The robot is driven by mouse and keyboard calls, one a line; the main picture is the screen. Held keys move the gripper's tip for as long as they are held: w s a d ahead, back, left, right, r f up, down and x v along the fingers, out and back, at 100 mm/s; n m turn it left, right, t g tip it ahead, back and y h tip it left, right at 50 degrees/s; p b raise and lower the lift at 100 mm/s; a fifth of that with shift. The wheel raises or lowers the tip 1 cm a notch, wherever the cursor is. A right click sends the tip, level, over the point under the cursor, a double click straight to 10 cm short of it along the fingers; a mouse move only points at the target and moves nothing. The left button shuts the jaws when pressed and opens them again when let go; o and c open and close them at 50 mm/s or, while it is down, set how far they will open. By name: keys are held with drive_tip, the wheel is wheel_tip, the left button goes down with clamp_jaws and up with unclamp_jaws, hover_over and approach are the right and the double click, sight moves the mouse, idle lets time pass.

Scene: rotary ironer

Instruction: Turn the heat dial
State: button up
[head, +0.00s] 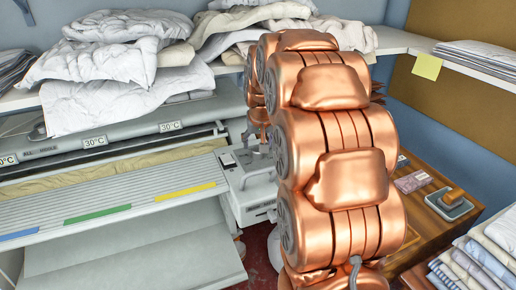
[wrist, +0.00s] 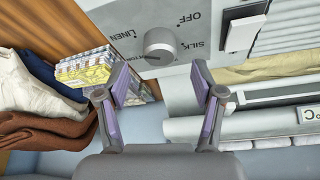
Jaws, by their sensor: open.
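The heat dial (wrist: 160,43) is a round light-grey knob on a pale control panel (wrist: 207,55) at the top of the wrist view. The words LINEN, SILK and OFF are printed around it and appear upside down. My gripper (wrist: 161,82) is open and empty, with its purple-padded fingers apart. The dial shows beyond the gap between the fingertips, and no contact with it is visible. In the head view the control box (head: 251,196) stands at the ironer's right end; my copper arm hides much of that area, and I cannot make out the dial there.
A white rocker switch (wrist: 242,36) sits beside the dial. The ironer's feed board (head: 110,205) lies left in the head view, below a shelf heaped with white linen (head: 130,50). Folded cloths (wrist: 40,105) and a patterned stack (wrist: 88,70) are left in the wrist view.

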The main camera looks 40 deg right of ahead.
drive_tip(key=v, duration=0.7)
drive_tip(key=shift+r, duration=0.3)
drive_tip(key=shift+s+a, duration=0.15)
